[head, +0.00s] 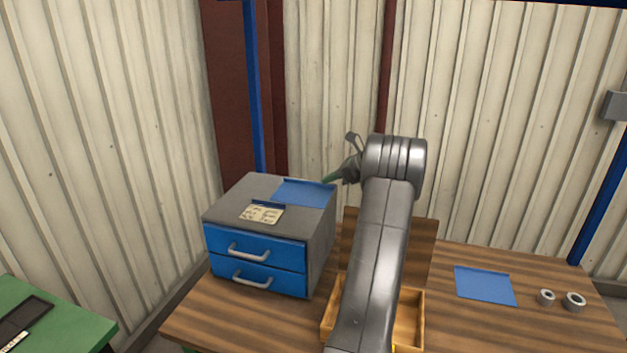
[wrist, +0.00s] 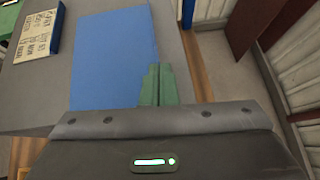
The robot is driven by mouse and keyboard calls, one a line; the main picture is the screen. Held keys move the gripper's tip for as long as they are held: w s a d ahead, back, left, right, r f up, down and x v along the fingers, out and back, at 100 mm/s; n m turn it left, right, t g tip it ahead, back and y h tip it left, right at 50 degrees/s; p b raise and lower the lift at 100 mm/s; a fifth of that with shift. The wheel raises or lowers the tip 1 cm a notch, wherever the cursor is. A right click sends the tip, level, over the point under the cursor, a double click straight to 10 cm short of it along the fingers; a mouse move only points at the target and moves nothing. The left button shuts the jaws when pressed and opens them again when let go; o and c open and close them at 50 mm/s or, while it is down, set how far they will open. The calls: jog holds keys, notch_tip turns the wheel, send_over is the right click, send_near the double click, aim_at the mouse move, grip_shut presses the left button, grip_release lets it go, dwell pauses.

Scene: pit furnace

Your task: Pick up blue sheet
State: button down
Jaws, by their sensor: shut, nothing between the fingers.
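One blue sheet (head: 303,191) lies flat on top of the grey drawer cabinet (head: 325,222), near its back right edge. It also fills the upper middle of the wrist view (wrist: 112,60). A second blue sheet (head: 484,285) lies on the wooden table at the right. My gripper (head: 328,180) reaches in from the right at the cabinet sheet's back right corner. In the wrist view its green fingers (wrist: 158,72) are together and empty, overlapping the sheet's right edge. I cannot tell whether they touch it.
A paper note (head: 262,213) lies on the cabinet beside the sheet. An open wooden box (head: 412,318) stands on the table (head: 455,325), partly hidden behind my arm. Two metal rings (head: 573,301) lie at the right. A green table (head: 50,325) is at the lower left.

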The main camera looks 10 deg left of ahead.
jog(key=d, duration=0.2)
jog(key=s+d+f, duration=0.1)
jog(key=shift+s+d, duration=0.1)
jog(key=shift+d, duration=0.5)
jog(key=shift+a+r, duration=0.55)
jog(key=shift+r, duration=0.3)
